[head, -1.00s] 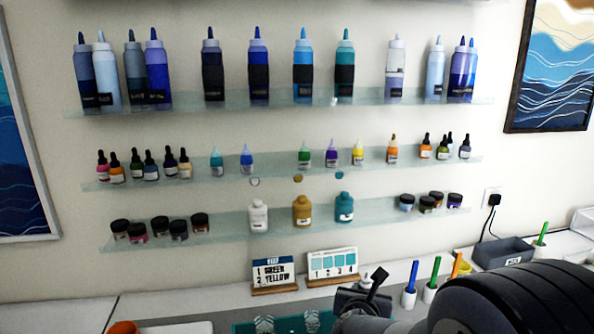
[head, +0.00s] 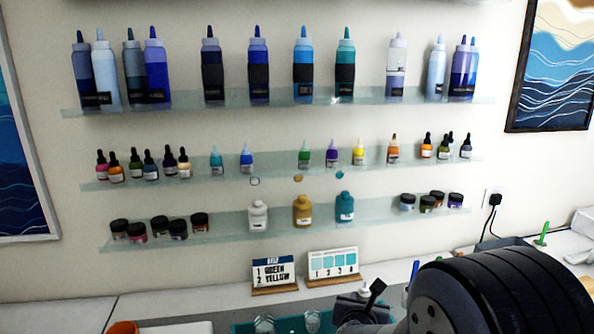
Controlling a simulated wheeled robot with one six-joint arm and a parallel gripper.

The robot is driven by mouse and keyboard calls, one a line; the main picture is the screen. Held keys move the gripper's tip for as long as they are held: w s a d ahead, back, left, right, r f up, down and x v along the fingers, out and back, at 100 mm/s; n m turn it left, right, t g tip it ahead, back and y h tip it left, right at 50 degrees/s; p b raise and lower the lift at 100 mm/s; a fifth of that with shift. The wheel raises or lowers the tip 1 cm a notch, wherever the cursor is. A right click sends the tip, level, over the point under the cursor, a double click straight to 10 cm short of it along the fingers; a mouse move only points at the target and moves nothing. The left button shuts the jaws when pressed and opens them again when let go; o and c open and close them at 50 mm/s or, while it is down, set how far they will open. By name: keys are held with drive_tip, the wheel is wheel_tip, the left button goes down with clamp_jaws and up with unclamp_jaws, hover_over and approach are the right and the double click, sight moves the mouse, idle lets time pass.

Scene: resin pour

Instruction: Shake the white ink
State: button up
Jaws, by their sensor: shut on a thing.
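My gripper (head: 366,304) is low in the head view, right of centre, shut on a small bottle. Only the bottle's white tip (head: 364,289) shows above the dark jaws; its body and label are hidden. It appears to be the white ink. A larger white bottle (head: 258,216) stands on the lowest shelf, beside a gold bottle (head: 302,211) and a teal bottle (head: 345,208).
Small dropper bottles (head: 304,155) line the middle shelf. Tall squeeze bottles (head: 258,70) line the top shelf. Two cards (head: 273,273) stand on the counter behind the gripper. A teal tray (head: 243,328) with clear cups is left of it. An orange container (head: 122,328) is at lower left.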

sight(365, 290)
wheel_tip(365, 290, up, 3)
drive_tip(key=shift+s+r, duration=0.15)
drive_tip(key=f, duration=0.7)
drive_tip(key=shift+w+f, duration=0.25)
drive_tip(key=shift+f, duration=0.1)
drive_tip(key=r, duration=0.7)
drive_tip(key=shift+s+r, duration=0.25)
drive_tip(key=shift+r, duration=0.15)
drive_tip(key=f, duration=0.8)
drive_tip(key=shift+w, duration=0.2)
drive_tip(key=shift+r, duration=0.45)
wheel_tip(365, 290, up, 7)
drive_tip(key=shift+s+f, duration=0.15)
drive_tip(key=shift+f, duration=0.05)
drive_tip(key=shift+s+r, duration=0.1)
drive_tip(key=shift+w+f, duration=0.15)
drive_tip(key=shift+f, duration=1.75)
drive_tip(key=shift+w+f, duration=0.1)
drive_tip(key=shift+f, duration=1.8)
drive_tip(key=shift+r, duration=0.1)
